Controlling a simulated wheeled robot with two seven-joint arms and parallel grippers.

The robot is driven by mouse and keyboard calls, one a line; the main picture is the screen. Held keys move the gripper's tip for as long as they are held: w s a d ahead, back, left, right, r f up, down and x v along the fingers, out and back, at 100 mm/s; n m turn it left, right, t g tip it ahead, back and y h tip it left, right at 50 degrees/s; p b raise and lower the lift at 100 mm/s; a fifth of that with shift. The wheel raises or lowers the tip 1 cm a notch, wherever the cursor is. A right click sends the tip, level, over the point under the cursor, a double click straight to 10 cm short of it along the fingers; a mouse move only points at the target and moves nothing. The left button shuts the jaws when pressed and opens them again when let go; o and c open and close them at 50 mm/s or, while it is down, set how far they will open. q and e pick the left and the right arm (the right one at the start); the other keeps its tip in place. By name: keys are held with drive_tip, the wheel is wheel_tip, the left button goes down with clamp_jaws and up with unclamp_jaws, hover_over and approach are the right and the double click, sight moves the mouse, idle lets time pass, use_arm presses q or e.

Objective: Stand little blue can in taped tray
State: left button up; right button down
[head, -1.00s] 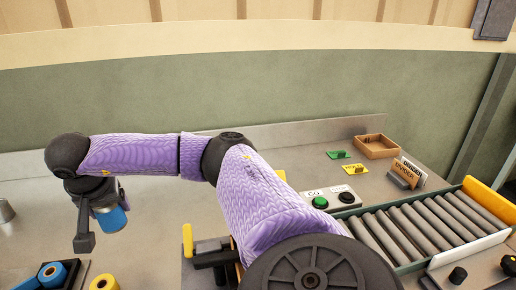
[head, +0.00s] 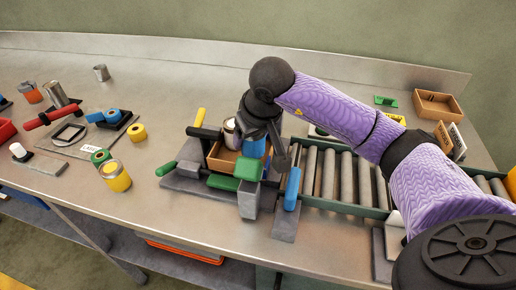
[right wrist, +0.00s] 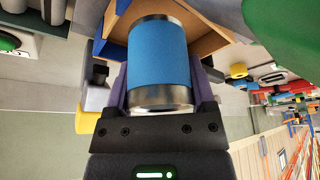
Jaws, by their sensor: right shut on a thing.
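The little blue can (head: 256,147) has a blue body and bare metal ends. My right gripper (head: 262,140) is shut on it; the right wrist view shows the can (right wrist: 157,62) between the fingers. The can is at the right part of a small wooden tray (head: 217,165), which sits among coloured clamps or stops. I cannot tell whether its base touches the tray floor. The tray walls (right wrist: 207,42) show beside the can in the right wrist view. Tape on the tray is not clear. My left gripper is not in view.
A pale metal-topped can (head: 230,132) stands in the tray, left of the blue can. A green block on a grey post (head: 248,195) stands in front. The roller conveyor (head: 335,175) runs to the right. Several cans and tools lie at the left.

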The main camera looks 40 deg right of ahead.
sight(252, 150)
wheel_tip(252, 150, down, 4)
drive_tip(key=shift+f+b, duration=0.15)
drive_tip(key=shift+b, duration=0.3)
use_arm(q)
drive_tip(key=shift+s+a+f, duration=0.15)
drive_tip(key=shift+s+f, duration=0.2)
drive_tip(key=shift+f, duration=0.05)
use_arm(e)
drive_tip(key=shift+c, duration=1.7)
unclamp_jaws()
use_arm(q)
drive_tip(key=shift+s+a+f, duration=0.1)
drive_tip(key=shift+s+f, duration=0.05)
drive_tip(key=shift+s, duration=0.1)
use_arm(e)
drive_tip(key=shift+o, duration=0.7)
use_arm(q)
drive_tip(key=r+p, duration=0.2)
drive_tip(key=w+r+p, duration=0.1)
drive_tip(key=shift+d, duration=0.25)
use_arm(e)
drive_tip(key=v, duration=1.2)
drive_tip(key=shift+s, duration=0.1)
